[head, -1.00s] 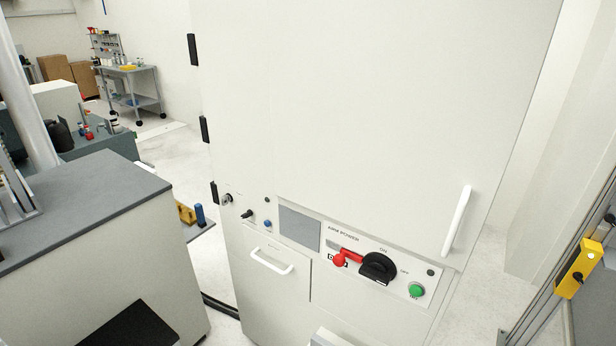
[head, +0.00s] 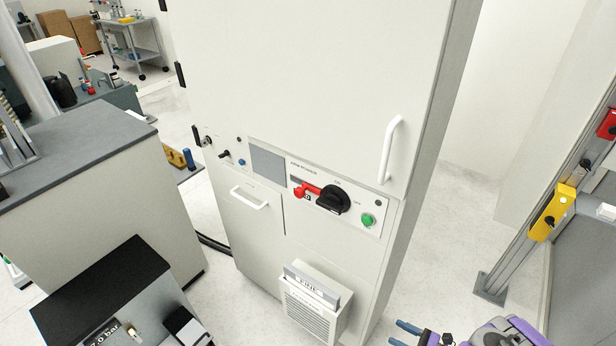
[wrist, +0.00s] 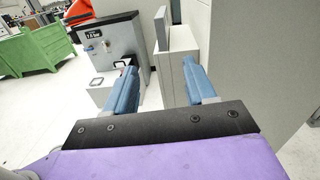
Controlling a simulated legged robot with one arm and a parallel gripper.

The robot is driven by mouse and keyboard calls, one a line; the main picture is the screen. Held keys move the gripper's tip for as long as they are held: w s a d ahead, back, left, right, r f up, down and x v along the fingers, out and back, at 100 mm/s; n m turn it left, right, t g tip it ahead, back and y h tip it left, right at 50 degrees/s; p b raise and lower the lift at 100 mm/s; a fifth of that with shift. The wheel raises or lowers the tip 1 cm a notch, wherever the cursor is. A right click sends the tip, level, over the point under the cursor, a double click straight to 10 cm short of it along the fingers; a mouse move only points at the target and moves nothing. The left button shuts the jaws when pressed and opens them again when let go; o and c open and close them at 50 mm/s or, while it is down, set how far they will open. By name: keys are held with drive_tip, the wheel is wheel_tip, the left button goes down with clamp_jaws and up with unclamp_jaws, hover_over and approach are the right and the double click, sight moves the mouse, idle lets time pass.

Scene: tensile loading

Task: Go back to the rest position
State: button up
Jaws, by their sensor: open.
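My gripper (head: 402,336) shows at the bottom right edge of the head view, with blue fingers and a purple body. In the wrist view my gripper (wrist: 157,88) has its two blue fingers apart, with nothing between them. The tall white cabinet (head: 310,80) stands ahead and to the left of the gripper.
A box marked FINE (head: 312,300) is at the cabinet's foot. A black-topped unit (head: 110,290) and a grey-topped counter (head: 75,150) stand left. A metal frame with a yellow switch box (head: 552,212) stands right. Floor between cabinet and frame (head: 440,255) is clear.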

drive_tip(key=a+r+n+g, duration=0.4)
drive_tip(key=a+r+n, duration=0.15)
drive_tip(key=r, duration=0.45)
drive_tip(key=a+r+n+g+h, duration=0.1)
drive_tip(key=a+r+n+g, duration=0.4)
drive_tip(key=r, duration=0.5)
drive_tip(key=a+r+n+g, duration=0.4)
drive_tip(key=a+r, duration=0.3)
drive_tip(key=r, duration=0.3)
drive_tip(key=s+a+r+n+g+h, duration=0.2)
drive_tip(key=s+a+r+n+h, duration=0.2)
drive_tip(key=s+r+n+h, duration=0.45)
drive_tip(key=s+d+r+t+h, duration=0.1)
drive_tip(key=s+d+r+h, duration=0.1)
drive_tip(key=s, duration=0.6)
drive_tip(key=s+d+r+n+t+h, duration=0.1)
drive_tip(key=s+d+r+t+h, duration=0.1)
drive_tip(key=s, duration=0.6)
drive_tip(key=shift+d+r+t+h, duration=0.3)
drive_tip(key=shift+d+r+h, duration=0.25)
drive_tip(key=shift+d+h, duration=0.3)
